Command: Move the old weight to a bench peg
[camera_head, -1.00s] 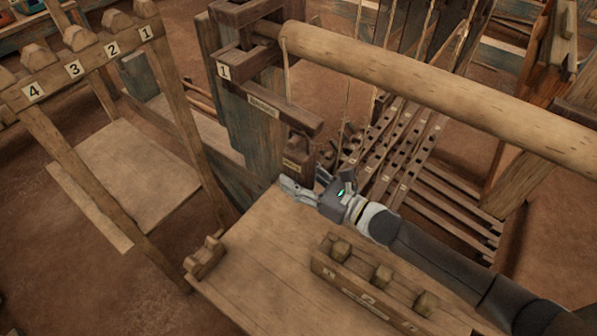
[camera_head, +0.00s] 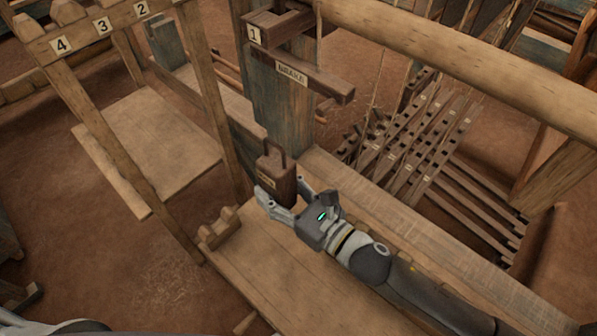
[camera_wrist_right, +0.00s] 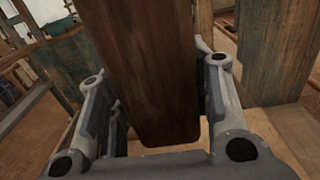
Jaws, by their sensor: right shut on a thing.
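In the right wrist view the weight (camera_wrist_right: 150,75) fills the space between the two fingers. The bench pegs are mostly hidden by my right arm; a peg end (camera_head: 245,323) shows at the bottom. My left gripper is not clearly seen.
The brake beam (camera_head: 318,82) juts out above the weight from the post marked 1. A notched wooden block (camera_head: 219,229) sits at the bench's left end. A numbered rack (camera_head: 110,22) stands at left. The cloth beam (camera_head: 470,60) and treadles (camera_head: 420,150) lie right.

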